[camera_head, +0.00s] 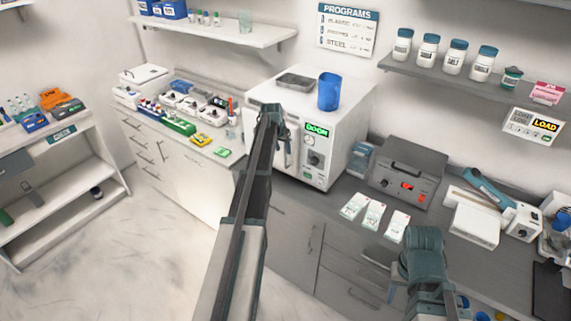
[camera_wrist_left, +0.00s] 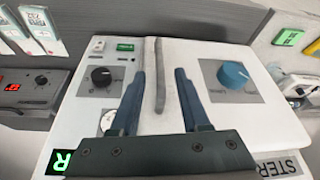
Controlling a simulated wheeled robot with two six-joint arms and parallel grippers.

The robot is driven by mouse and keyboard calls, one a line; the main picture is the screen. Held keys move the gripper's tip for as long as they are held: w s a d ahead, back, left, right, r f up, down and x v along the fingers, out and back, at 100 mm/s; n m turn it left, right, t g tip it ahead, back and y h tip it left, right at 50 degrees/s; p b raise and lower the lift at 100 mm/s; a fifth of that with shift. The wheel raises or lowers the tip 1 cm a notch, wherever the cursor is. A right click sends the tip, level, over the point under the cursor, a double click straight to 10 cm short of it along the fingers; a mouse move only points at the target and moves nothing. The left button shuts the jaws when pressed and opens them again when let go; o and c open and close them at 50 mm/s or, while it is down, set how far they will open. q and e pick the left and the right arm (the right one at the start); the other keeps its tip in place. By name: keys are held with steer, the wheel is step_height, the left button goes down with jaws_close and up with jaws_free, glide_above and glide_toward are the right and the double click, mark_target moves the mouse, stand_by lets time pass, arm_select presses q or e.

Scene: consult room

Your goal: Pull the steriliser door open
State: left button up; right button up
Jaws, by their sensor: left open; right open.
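The steriliser (camera_head: 352,134) is a white box on the counter with a lit green display and a dark knob. Its front also shows in the left wrist view (camera_wrist_left: 222,128), turned about. A grey upright bar handle (camera_wrist_left: 158,75) stands between the door part with a blue knob (camera_wrist_left: 232,75) and the panel with a black knob (camera_wrist_left: 101,76). The door looks shut. My left gripper (camera_head: 272,112) is at the steriliser's front, open, with its fingers (camera_wrist_left: 159,72) on either side of the handle in the picture; contact cannot be told. My right gripper (camera_head: 425,255) is open and low, before the counter.
A blue cup (camera_head: 329,92) and a metal tray (camera_head: 296,82) stand on the steriliser. A grey device (camera_head: 408,175) with a red display and several white packets (camera_head: 375,214) lie to the right. Trays and racks fill the left counter. The floor (camera_head: 130,255) at left is clear.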

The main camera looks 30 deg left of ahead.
mark_target(286, 166)
arm_select(q)
steer(key=b+x, duration=0.5)
steer(key=x, duration=0.2)
steer(key=shift+d, duration=0.1)
steer(key=shift+c, duration=0.3)
jaws_close()
stand_by(1.0)
